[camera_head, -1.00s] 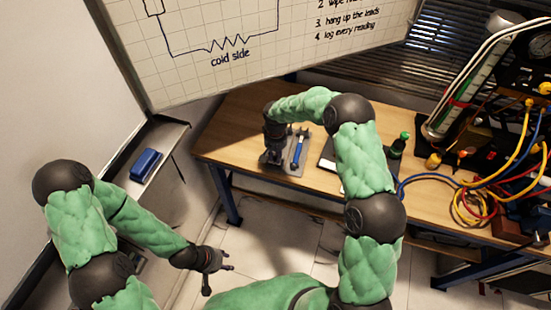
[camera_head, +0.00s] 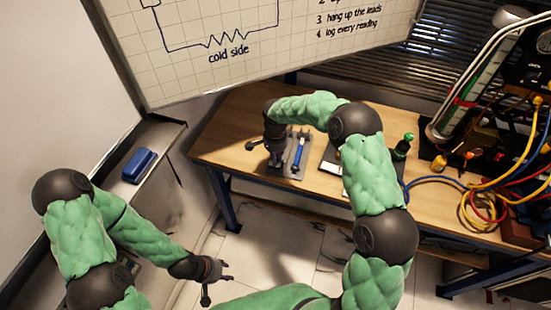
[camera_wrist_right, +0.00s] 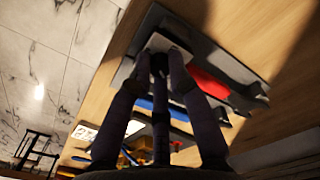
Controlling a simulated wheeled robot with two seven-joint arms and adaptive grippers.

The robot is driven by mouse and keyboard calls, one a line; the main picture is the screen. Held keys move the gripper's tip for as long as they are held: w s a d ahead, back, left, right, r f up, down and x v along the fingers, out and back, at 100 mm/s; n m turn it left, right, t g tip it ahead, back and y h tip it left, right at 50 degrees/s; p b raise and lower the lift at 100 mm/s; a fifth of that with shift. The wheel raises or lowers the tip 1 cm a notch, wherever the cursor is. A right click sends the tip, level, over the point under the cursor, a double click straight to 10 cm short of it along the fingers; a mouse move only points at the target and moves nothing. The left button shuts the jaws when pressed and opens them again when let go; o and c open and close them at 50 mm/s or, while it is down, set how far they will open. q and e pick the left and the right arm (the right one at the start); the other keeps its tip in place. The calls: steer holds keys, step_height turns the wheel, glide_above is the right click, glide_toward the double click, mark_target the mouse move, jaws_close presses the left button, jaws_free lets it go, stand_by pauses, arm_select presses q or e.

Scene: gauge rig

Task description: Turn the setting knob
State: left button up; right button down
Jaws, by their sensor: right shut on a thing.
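My right gripper (camera_head: 272,156) is low over a grey tool mat (camera_head: 293,171) on the bench. In the right wrist view its dark fingers (camera_wrist_right: 162,55) close on a pale grey piece (camera_wrist_right: 166,41) at the mat; most of that piece is hidden. A blue-handled tool (camera_head: 299,153) lies on the mat just right of the gripper. A red-handled tool (camera_wrist_right: 209,86) shows in the wrist view. My left gripper (camera_head: 219,281) hangs empty with spread fingers, away from the bench. I cannot make out the setting knob; the gauge rig (camera_head: 466,98) stands at the right.
Yellow, red and blue leads (camera_head: 478,205) loop across the right of the bench (camera_head: 232,128). A green-topped item (camera_head: 403,140) stands behind my right arm. A whiteboard (camera_head: 270,62) overhangs the back. A blue eraser (camera_head: 138,165) lies on the left ledge. The bench's left end is clear.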

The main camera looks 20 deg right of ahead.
steer(key=shift+m, duration=0.4)
steer(key=c, duration=1.1)
jaws_free()
steer(key=shift+c, duration=0.2)
steer(key=shift+r, duration=0.1)
step_height(320, 180, up, 12)
